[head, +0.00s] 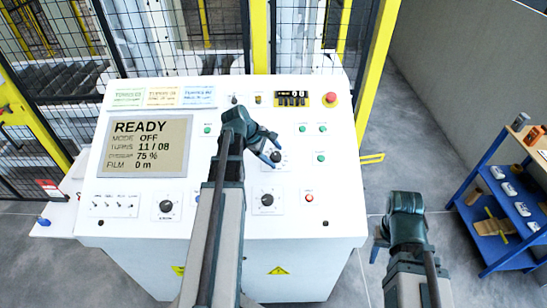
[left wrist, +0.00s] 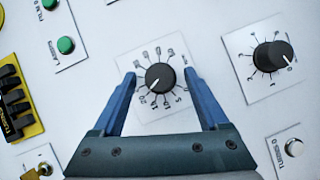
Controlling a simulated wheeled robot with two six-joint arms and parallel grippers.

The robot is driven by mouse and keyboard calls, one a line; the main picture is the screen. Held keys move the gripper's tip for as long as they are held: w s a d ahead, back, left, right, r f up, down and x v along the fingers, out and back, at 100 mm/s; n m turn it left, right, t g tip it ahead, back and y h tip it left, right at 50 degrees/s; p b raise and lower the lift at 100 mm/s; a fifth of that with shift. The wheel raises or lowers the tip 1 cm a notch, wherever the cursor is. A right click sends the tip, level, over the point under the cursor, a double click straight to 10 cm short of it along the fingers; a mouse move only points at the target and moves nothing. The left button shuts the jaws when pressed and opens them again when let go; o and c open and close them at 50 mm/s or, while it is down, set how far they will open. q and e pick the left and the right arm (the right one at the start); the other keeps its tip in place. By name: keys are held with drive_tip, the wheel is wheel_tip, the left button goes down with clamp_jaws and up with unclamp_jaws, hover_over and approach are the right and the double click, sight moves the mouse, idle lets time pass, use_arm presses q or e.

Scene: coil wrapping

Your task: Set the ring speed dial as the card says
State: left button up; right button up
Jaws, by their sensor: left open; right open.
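A white control panel (head: 240,175) holds several round black dials. One dial (left wrist: 160,77) sits between the fingertips of my left gripper (head: 271,150), with a gap on both sides. Its pointer aims to the lower left in the left wrist view, inside a ring of numbers. A second dial (left wrist: 273,55) lies to the right there, and a third (head: 166,207) sits under the screen. I cannot read which is labelled ring speed. Green, orange (head: 163,96) and blue cards lie along the panel's top; their small text is unreadable. My right gripper (head: 377,248) is open and empty, right of the panel.
The screen (head: 147,147) reads READY, MODE OFF, 75 %, FILM 0 m. Green buttons (head: 320,158), thumbwheels (head: 293,98) and a red emergency knob (head: 330,99) surround the dials. A fence stands behind. A blue shelf cart (head: 510,200) is far right, with clear floor before it.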

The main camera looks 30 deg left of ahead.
use_arm(q)
clamp_jaws()
idle(0.5)
drive_tip(key=m+g, duration=0.1)
drive_tip(key=m+g+p, duration=0.1)
drive_tip(key=m, duration=0.1)
drive_tip(key=shift+w+r+p, duration=0.15)
drive_tip(key=shift+w+p, duration=0.1)
drive_tip(key=shift+p, duration=0.05)
drive_tip(key=m+g+p, duration=0.1)
drive_tip(key=m+g, duration=0.1)
drive_tip(key=m, duration=0.2)
drive_tip(key=shift+w+d+m+y, duration=0.1)
drive_tip(key=shift+m+y, duration=0.2)
drive_tip(key=shift+y, duration=0.1)
drive_tip(key=m+g+y, duration=0.1)
drive_tip(key=m, duration=0.2)
drive_tip(key=shift+d+g+p, duration=0.15)
drive_tip(key=shift+g+p, duration=0.15)
drive_tip(key=shift+d+m+g+y, duration=0.1)
drive_tip(key=shift+m+g+y, duration=0.6)
drive_tip(key=shift+m, duration=1.1)
drive_tip(key=shift+m+y, duration=0.3)
